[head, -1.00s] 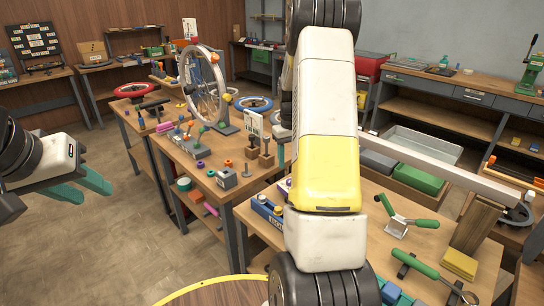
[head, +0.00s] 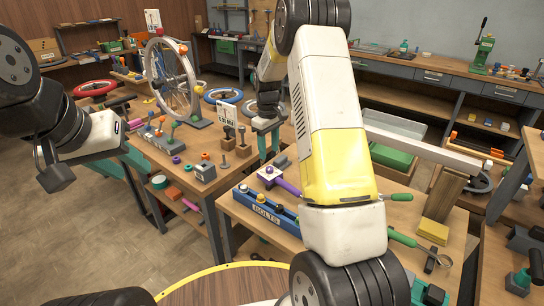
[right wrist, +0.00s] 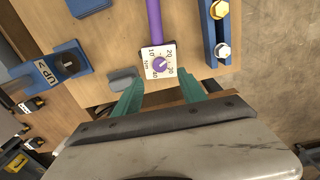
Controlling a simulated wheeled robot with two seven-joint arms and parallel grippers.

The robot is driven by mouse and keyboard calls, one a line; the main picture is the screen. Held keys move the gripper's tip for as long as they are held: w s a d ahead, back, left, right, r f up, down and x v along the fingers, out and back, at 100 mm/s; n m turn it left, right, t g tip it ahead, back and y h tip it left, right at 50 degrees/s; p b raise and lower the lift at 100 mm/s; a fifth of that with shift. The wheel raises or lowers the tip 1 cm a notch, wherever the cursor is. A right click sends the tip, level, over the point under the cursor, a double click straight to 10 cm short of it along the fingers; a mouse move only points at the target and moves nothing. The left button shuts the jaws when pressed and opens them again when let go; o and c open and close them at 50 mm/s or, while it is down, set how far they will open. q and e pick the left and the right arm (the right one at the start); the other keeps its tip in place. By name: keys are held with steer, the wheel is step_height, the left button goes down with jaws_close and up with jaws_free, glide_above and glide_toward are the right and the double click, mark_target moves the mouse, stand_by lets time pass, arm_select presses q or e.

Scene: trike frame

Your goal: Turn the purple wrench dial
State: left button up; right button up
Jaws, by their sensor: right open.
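The purple wrench (head: 288,186) lies on the near workbench, its shaft partly hidden by my right arm in the head view. Its white dial head (head: 268,175) has a purple knob. In the right wrist view the dial (right wrist: 159,63) shows numbers around the knob, with the purple shaft (right wrist: 154,20) running up. My right gripper (right wrist: 161,77) is open, its teal fingertips on either side of the dial's lower end. I cannot tell their height above it. In the head view my right gripper (head: 267,142) is beyond the dial. My left gripper (head: 124,167) is open and empty, away at the left.
A blue bolts rack (head: 262,211) stands close beside the wrench; it also shows in the right wrist view (right wrist: 208,30). A grey piece (right wrist: 122,78) lies by the left finger. A wheel stand (head: 172,80) and small parts fill the bench behind. A green-handled tool (head: 415,244) lies at right.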

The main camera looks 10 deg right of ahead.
mark_target(269, 168)
step_height(269, 168, down, 7)
steer(key=shift+d+f, duration=0.15)
steer(key=shift+f, duration=0.05)
stand_by(0.3)
jaws_close()
